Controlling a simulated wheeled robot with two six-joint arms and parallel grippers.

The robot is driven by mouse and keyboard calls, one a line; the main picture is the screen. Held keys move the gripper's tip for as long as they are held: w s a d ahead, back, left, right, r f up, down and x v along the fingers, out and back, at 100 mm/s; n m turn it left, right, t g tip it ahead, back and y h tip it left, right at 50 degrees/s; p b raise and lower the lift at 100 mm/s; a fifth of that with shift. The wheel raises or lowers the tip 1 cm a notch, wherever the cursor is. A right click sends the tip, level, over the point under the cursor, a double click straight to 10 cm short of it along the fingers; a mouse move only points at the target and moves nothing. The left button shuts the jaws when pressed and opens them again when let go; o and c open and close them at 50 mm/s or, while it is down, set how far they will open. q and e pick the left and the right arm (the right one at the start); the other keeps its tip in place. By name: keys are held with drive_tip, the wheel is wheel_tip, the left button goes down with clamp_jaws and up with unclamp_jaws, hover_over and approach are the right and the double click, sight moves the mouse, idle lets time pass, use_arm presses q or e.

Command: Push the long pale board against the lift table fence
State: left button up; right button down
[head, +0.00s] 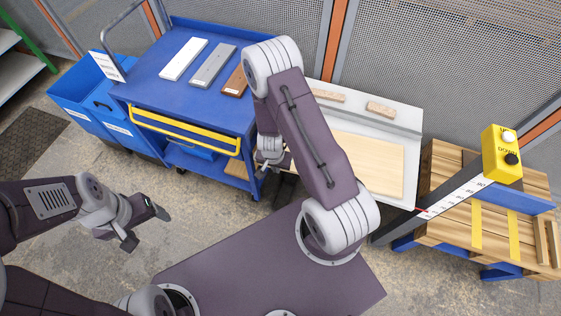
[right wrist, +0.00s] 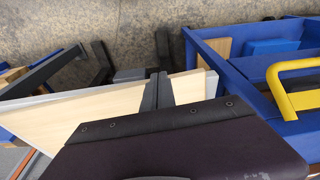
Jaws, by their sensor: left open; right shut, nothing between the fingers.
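The long pale board (head: 375,165) lies flat on the light grey lift table (head: 408,192), partly hidden by my right arm in the head view. It also shows in the right wrist view (right wrist: 95,110), running behind my fingers. A raised grey ledge that looks like the fence (head: 402,122) runs along the table's far side. My right gripper (head: 270,157) is at the table's left end, largely hidden by my arm. In the right wrist view its fingers (right wrist: 157,90) are shut and empty, over the board; contact cannot be told. My left gripper (head: 146,228) is open and empty above the floor.
Small wooden blocks (head: 380,109) lie on the table's back strip. A blue cart (head: 150,92) with three boards and a yellow handle (head: 185,132) stands to the left. A ruler (head: 455,194), a yellow button box (head: 502,155) and a wooden pallet stack (head: 450,232) stand to the right.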

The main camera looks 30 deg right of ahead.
drive_tip(key=shift+w+d+f+p, duration=1)
drive_tip(key=shift+w+d+f, duration=0.8)
drive_tip(key=shift+f, duration=0.2)
drive_tip(key=shift+w+d+f+p, duration=0.1)
drive_tip(key=shift+w+d+p, duration=0.15)
drive_tip(key=shift+p, duration=0.25)
idle(0.4)
